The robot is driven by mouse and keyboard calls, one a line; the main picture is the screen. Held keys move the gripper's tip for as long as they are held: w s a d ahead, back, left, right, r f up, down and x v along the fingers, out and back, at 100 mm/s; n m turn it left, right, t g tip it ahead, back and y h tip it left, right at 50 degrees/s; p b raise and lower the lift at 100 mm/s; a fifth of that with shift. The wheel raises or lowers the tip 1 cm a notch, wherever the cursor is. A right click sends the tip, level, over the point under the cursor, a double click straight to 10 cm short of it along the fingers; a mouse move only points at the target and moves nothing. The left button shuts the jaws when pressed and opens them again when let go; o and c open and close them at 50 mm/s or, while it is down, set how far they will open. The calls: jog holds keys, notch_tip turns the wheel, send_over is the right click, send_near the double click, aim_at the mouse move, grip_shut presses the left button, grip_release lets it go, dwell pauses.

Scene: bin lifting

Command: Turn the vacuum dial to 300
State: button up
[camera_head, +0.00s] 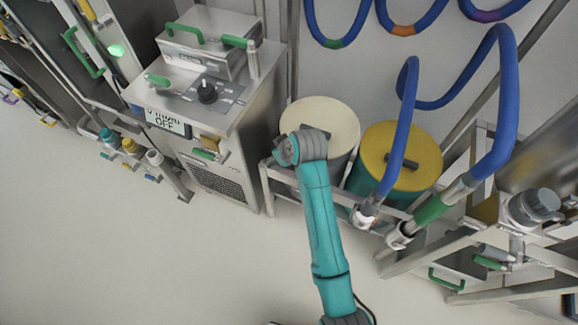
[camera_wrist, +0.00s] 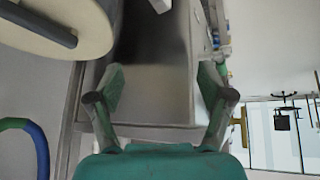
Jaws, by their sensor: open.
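The black vacuum dial (camera_head: 207,92) stands on the flat top of a steel machine (camera_head: 240,112) in the head view. A small display (camera_head: 168,122) on the machine's front edge reads "OFF"; other characters above it are hard to read. My arm reaches up from the bottom, its wrist in front of the cream-lidded bin, right of and below the dial. My gripper (camera_wrist: 160,82) shows in the wrist view with its two green-padded fingers spread and nothing between them. A grey steel surface lies beyond the fingers. I cannot make out the dial in the wrist view.
A cream-lidded bin (camera_head: 322,117) and a yellow-lidded bin (camera_head: 416,150) stand in a metal frame right of the machine. Blue hoses (camera_head: 403,120) hang at the right. A raised steel box (camera_head: 208,45) with green handles sits behind the dial. The floor at lower left is clear.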

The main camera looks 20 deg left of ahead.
jog(key=shift+m+t, duration=0.4)
jog(key=shift+s+d+f, duration=0.35)
jog(key=shift+d+f, duration=0.4)
jog(key=shift+d, duration=0.15)
jog(key=shift+s+d+f, duration=0.35)
jog(key=shift+d+f, duration=0.4)
jog(key=shift+d, duration=0.15)
jog(key=shift+d, duration=0.1)
jog(key=s+d+f+m+t+h, duration=0.1)
jog(key=s+d+f+m+t, duration=0.25)
jog(key=s+d, duration=0.65)
jog(key=s+d+f+m+t+h, duration=0.15)
jog(key=s+d+f, duration=0.25)
jog(key=s+d, duration=0.7)
jog(key=s+d+r+m+t+h, duration=0.1)
jog(key=s+d+r+m, duration=0.1)
jog(key=s+d+r, duration=0.2)
jog(key=s+d+r+m+t, duration=0.2)
jog(key=s+d+r, duration=0.2)
jog(key=s+r, duration=0.5)
jog(key=s+d+r+m+t+h, duration=0.1)
jog(key=s+d+r+t, duration=0.1)
jog(key=s+d+r, duration=0.2)
jog(key=s+r, duration=0.3)
jog(key=shift+r+m+h, duration=0.3)
jog(key=shift+m+h, duration=0.05)
jog(key=shift+m, duration=0.05)
jog(key=shift+d, duration=0.1)
jog(key=shift+c, duration=0.3)
